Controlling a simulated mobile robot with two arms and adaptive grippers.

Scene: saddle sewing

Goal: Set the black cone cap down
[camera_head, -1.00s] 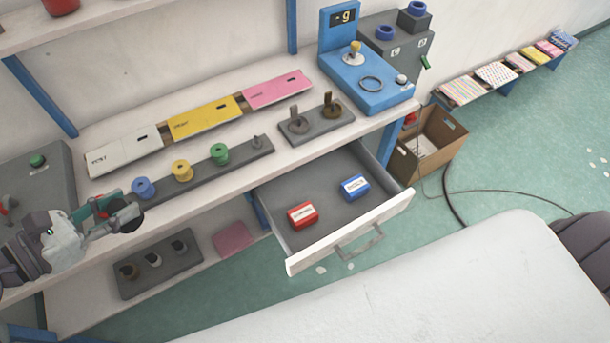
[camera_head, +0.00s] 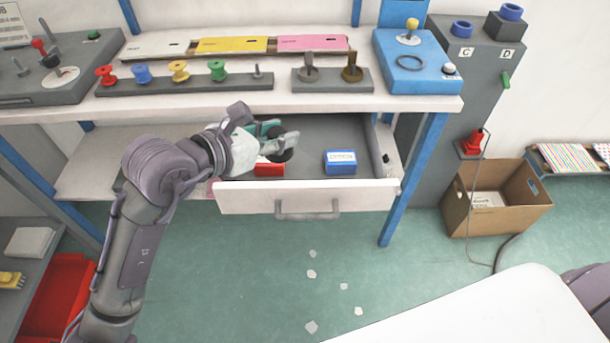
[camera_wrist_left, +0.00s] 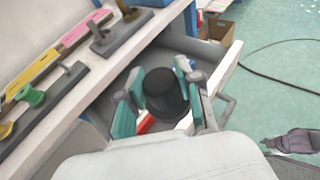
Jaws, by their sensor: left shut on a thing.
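The black cone cap (camera_head: 283,155) is held between the fingers of my left gripper (camera_head: 284,140), over the open drawer (camera_head: 248,200). In the left wrist view the round dark cap (camera_wrist_left: 166,92) sits between the teal-padded fingers, which are shut on it. The cap is above the drawer's inside, near a red box (camera_head: 268,169), which the gripper and cap partly hide. A blue box (camera_head: 340,161) lies to the right in the drawer.
A cardboard box (camera_head: 500,220) stands on the floor at right. A white table edge (camera_head: 480,315) is in front.

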